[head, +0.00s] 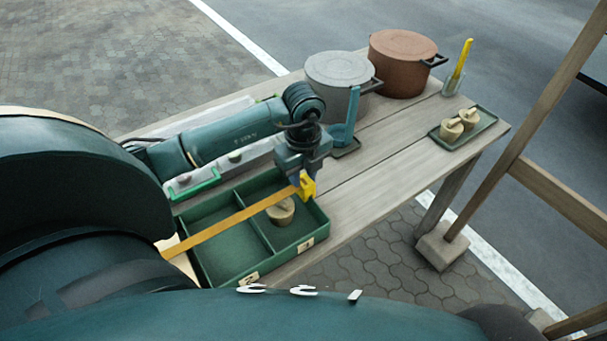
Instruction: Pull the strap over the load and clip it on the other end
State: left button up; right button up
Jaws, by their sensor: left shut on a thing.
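My left gripper (304,176) reaches in from the left and is shut on the yellow clip (308,187) at the end of the strap. The orange-yellow strap (232,222) runs taut from this clip down to the left, slanting across above the green divided tray (321,222). The strap's lower-left end goes out of sight behind my own body. A beige lump (281,212) sits in the tray's right compartment, partly under the strap. The left compartment looks empty. I cannot make out a second clip or catch. My right gripper does not show.
The tray stands on a wooden table (365,187). A grey pot (338,70) and a brown pot (401,62) stand at the back. A small tray (484,132) with beige pieces is at the right end, near a cup (452,85) holding a yellow tool. Wooden posts (535,124) rise at right.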

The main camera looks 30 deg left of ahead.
aim_at(303, 179)
pick_arm(q)
jog(key=o, duration=1.4)
jog(key=shift+o, duration=0.2)
jog(key=shift+r+p, duration=1)
jog(key=shift+r, duration=0.2)
jog(key=shift+r+p, duration=1.5)
jog(key=shift+r, duration=0.35)
